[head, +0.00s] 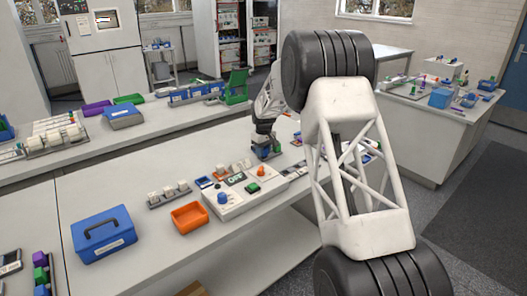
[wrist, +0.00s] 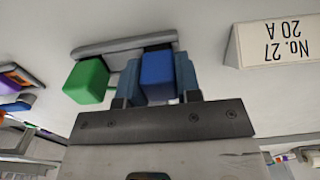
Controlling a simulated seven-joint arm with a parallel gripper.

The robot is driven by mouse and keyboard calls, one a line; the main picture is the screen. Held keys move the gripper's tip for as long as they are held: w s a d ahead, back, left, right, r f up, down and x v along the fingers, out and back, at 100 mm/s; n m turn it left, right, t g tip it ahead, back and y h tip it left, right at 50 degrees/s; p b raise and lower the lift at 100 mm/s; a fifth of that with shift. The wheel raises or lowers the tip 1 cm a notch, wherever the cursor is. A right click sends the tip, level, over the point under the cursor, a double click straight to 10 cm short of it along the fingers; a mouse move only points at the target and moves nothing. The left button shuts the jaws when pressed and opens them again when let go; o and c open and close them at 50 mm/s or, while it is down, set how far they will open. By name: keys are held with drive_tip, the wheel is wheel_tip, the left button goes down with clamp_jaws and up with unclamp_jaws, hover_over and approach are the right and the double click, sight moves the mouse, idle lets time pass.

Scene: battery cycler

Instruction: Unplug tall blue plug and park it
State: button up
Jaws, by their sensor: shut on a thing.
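In the wrist view, the blue plug (wrist: 158,77) sits between the two fingers of my gripper (wrist: 157,84), which is shut on it. The far end of the plug is against a grey strip (wrist: 92,48); I cannot tell whether it is seated there. A green block (wrist: 87,80) stands on the same strip just left of the gripper, apart from the plug. In the head view, my gripper (head: 267,152) is low over the bench behind the white device; the plug is too small to make out there.
A white label block (wrist: 275,45) reading "No. 27 20 A" is right of the gripper. The white device (head: 232,203) has blue, green and orange knobs. An orange tray (head: 189,217) and a blue toolbox (head: 103,234) stand left. The bench between toolbox and back edge is clear.

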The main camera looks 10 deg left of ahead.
drive_tip(key=shift+f, duration=0.15)
drive_tip(key=o, duration=1)
drive_tip(key=shift+r, duration=3.9)
drive_tip(key=shift+r, duration=0.1)
